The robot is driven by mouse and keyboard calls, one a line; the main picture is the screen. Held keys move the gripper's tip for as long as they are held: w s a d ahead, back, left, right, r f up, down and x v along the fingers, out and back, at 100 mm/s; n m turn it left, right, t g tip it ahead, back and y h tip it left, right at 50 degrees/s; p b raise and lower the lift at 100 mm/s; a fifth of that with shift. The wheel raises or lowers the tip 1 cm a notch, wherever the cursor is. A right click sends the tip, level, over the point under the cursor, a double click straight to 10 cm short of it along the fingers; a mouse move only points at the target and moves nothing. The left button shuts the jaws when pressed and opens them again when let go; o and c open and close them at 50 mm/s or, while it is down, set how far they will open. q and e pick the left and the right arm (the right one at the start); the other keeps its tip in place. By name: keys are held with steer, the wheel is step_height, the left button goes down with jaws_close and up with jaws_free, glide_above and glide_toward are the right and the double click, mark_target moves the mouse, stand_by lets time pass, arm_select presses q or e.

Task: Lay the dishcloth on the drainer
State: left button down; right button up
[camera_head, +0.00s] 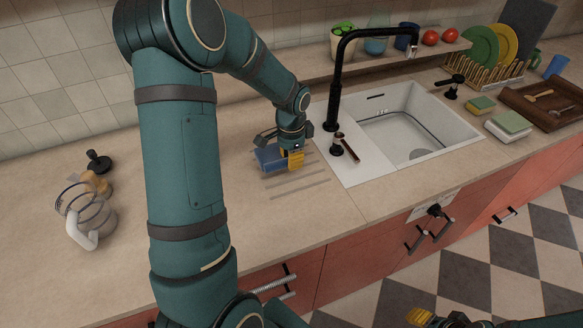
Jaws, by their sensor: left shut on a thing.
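A blue folded cloth, the dishcloth (267,157), is in my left gripper (285,157). The gripper points down with its yellow finger pads at the cloth and is shut on it. I cannot tell whether the cloth touches the counter. My gripper hides part of the cloth and of the grooves. My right gripper (445,319) is only partly in view at the bottom edge, away from the counter; its opening is unclear.
The white sink (405,124) with a black tap (335,85) is right of the drainer. A glass jug (86,212) and a black-knobbed item (98,161) stand at left. Sponges (510,121), a dish rack (482,75) and a brown tray (530,93) are at right.

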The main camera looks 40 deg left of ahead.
arm_select(q)
step_height(320, 180, down, 4)
steer(key=shift+f, duration=0.25)
steer(key=shift+w+f, duration=0.1)
steer(key=shift+w, duration=0.05)
steer(key=shift+f+b, duration=0.2)
steer(key=shift+b, duration=0.15)
steer(key=c, duration=0.9)
jaws_free()
steer(key=shift+r, duration=0.15)
